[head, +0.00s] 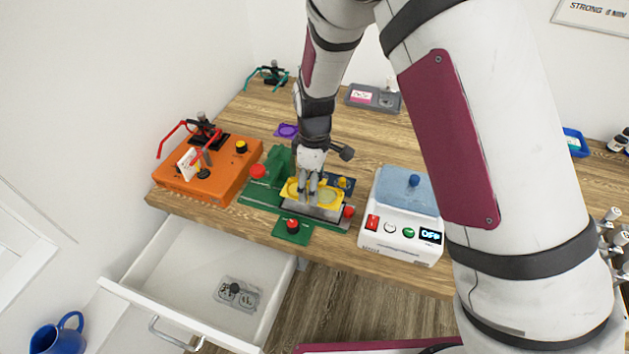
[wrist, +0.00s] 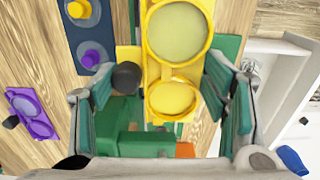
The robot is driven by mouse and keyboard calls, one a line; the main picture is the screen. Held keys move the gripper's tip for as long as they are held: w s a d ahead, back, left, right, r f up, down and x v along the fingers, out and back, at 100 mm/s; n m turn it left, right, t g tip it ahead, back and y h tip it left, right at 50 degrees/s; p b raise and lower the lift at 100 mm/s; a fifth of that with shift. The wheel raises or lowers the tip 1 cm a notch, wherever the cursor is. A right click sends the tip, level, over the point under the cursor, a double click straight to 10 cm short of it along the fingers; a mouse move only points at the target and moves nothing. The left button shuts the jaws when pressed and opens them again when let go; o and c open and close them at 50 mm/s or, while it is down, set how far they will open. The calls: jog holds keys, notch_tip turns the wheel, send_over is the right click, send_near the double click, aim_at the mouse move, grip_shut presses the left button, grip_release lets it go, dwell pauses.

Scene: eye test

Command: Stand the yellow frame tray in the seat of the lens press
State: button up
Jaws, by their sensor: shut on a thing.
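My gripper (head: 308,196) is shut on the yellow frame tray (head: 341,192), low over the lens press. In the wrist view the tray (wrist: 166,72) lies between my gripper's fingers (wrist: 160,88), with one large and one smaller pale round lens in it. A dark round knob (wrist: 126,77) sits between the left finger and the tray. The green lens press (head: 278,166) has a red knob on its left and a grey metal strip (head: 313,210) at the front. The tray is above or on this strip. The seat is largely hidden, and I cannot tell whether the tray touches it.
An orange machine (head: 215,180) stands left, a white control box (head: 403,215) right. A purple tray (head: 286,130) lies behind. The drawer (head: 185,275) below is open and holds a clear tray (head: 237,293).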

jog(key=shift+w+f, duration=0.1)
jog(key=shift+w, duration=0.35)
jog(key=shift+f+b, duration=0.75)
jog(key=shift+f, duration=1.85)
jog(key=shift+f, duration=0.3)
jog(key=o, duration=1.5)
jog(key=shift+o, duration=0.2)
jog(key=shift+r+p, duration=0.65)
jog(key=shift+r, duration=2.35)
jog(key=shift+r, duration=0.15)
